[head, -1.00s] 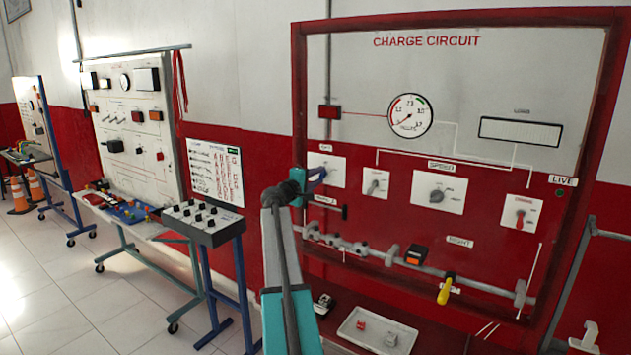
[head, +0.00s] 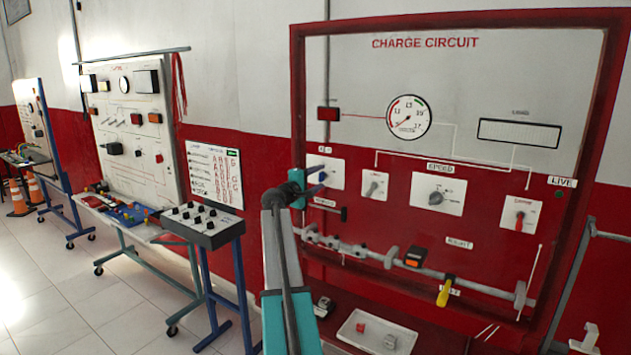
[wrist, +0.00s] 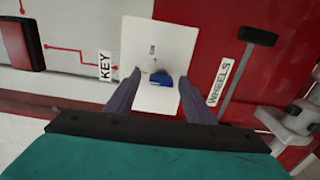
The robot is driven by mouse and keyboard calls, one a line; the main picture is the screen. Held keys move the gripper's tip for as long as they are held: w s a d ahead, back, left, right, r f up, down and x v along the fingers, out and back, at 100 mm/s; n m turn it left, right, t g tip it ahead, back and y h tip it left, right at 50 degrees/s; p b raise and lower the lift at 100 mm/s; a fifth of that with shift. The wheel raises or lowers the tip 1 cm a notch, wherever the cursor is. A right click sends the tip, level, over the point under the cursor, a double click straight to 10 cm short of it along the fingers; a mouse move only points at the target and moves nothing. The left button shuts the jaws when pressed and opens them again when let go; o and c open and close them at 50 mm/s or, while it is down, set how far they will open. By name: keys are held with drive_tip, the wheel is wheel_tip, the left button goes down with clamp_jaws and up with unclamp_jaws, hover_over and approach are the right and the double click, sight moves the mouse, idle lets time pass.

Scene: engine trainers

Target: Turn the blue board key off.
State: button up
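The blue board key (wrist: 161,80) sits on a white plate (wrist: 160,42) marked KEY in the wrist view. Its blue handle points to the right of the plate's upright line, below small lettering. My gripper (wrist: 159,76) is open, with one purple-grey finger on each side of the key and a gap showing to both. I cannot tell how deep the fingertips are relative to the key. In the head view my gripper (head: 318,181) is at the key plate (head: 338,176) on the left of the charge circuit board (head: 580,80); the key is not clear there.
A WHEELS slider (wrist: 258,36) is to the right in the wrist view. A speed knob (head: 437,198), a red-handled switch (head: 519,222), a gauge (head: 408,117) and a yellow-handled tool (head: 445,293) are on the board. A white tray (head: 403,343) lies below. A second trainer (head: 130,130) stands left.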

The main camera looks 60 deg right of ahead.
drive_tip(key=shift+w+a, duration=0.1)
drive_tip(key=shift+a, duration=0.05)
drive_tip(key=shift+a+f, duration=0.1)
drive_tip(key=a+b, duration=0.3)
drive_tip(key=a, duration=1)
drive_tip(key=shift+a+b, duration=0.3)
drive_tip(key=shift+b, duration=0.05)
drive_tip(key=shift+w, duration=0.1)
